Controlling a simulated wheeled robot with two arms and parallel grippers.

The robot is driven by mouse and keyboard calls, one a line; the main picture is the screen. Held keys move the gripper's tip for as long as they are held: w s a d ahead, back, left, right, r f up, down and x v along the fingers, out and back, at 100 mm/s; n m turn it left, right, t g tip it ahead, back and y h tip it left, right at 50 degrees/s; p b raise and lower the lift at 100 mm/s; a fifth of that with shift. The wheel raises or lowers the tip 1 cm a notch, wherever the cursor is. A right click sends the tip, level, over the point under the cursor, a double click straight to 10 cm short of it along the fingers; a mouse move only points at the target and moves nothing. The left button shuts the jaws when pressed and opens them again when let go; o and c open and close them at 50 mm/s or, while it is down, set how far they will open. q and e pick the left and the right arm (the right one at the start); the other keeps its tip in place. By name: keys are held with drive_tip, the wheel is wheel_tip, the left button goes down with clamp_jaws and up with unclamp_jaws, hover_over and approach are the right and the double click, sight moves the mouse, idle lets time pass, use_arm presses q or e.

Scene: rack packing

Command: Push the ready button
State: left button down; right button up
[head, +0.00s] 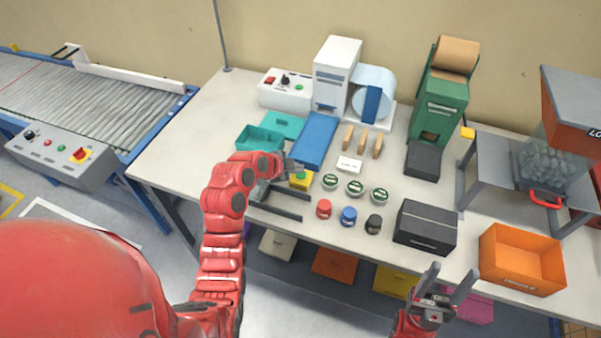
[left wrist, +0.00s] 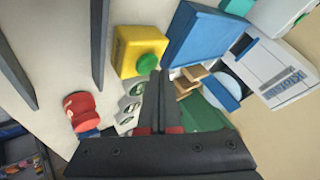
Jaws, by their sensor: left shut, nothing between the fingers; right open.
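The button is a small yellow box (head: 299,183) with a green cap on the table, near the front middle. In the left wrist view the yellow box (left wrist: 138,42) shows large, with its green cap (left wrist: 147,64) facing up. My left gripper (head: 294,167) is shut and empty, right by the yellow box. In the left wrist view its closed fingertips (left wrist: 159,74) appear beside the green cap; I cannot tell whether they touch it. My right gripper (head: 447,282) is open and empty, in front of the table's front edge.
Several green-topped round tins (head: 355,188) and red, blue and black small items (head: 348,215) stand right of the button. Two dark rails (head: 275,212) lie in front. A blue panel (head: 315,139) and teal box (head: 260,138) are behind. A black box (head: 425,227) and orange bin (head: 521,259) sit right.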

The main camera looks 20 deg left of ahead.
sight(298, 175)
idle(0.6)
use_arm(q)
drive_tip(key=shift+f+b, duration=0.5)
drive_tip(key=shift+b, duration=0.4)
drive_tip(key=shift+r+b, duration=0.45)
drive_tip(key=shift+b, duration=0.05)
drive_tip(key=shift+r+p, duration=0.4)
drive_tip(key=shift+r, duration=2.7)
